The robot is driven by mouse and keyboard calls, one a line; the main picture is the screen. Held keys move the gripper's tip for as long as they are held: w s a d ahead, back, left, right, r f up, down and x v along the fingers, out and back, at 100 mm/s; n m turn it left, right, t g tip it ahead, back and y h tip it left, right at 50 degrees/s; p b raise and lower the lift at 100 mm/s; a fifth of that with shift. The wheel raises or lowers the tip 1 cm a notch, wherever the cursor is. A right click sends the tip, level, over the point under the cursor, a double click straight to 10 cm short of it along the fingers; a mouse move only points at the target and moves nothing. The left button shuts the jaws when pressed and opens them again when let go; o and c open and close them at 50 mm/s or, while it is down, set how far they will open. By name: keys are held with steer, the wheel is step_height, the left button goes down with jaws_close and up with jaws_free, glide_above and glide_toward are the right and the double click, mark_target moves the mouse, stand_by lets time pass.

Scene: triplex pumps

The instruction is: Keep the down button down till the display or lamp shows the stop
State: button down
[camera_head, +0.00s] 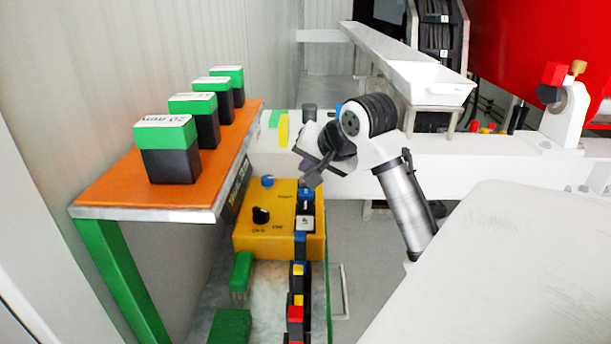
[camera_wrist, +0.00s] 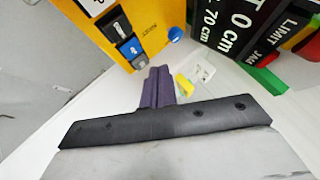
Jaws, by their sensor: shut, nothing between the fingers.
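A yellow control box (camera_head: 280,240) stands below my gripper (camera_head: 311,178) in the head view. Its right edge carries a blue button (camera_head: 305,194) and a white button (camera_head: 305,224) with a dark mark. I cannot tell which is the down button. The wrist view shows the yellow panel (camera_wrist: 150,18) at the top, with blue, black and white buttons. My gripper's purple fingers (camera_wrist: 157,88) are shut and empty, just below the panel in that view; contact with a button is not visible. A dark sign (camera_wrist: 228,30) reads "0 cm", "70 cm" and "LIMIT"; no lit lamp is clear.
An orange shelf (camera_head: 115,190) with several green-and-black blocks stands at the left. A column of coloured switches (camera_head: 297,300) runs below the box. A white beam (camera_head: 470,155) crosses behind my arm, and a white trough (camera_head: 425,80) lies above it. Grey floor shows right of the box.

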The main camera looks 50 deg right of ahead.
steer(key=b, duration=0.3)
glide_above(308, 207)
step_height(308, 207, down, 5)
steer(key=shift+s+r, duration=0.1)
steer(key=shift+r, duration=0.1)
steer(key=shift+f+b, duration=0.6)
steer(key=shift+f, duration=0.4)
steer(key=shift+f, duration=0.1)
stand_by(0.7)
steer(key=shift+f, duration=0.35)
steer(key=shift+f+b, duration=0.35)
steer(key=shift+f, duration=0.2)
stand_by(2.2)
steer(key=shift+r, duration=0.15)
stand_by(1.1)
steer(key=shift+r+p, duration=0.8)
steer(key=shift+p, duration=0.1)
steer(key=shift+r+p, duration=2.2)
steer(key=shift+r, duration=0.35)
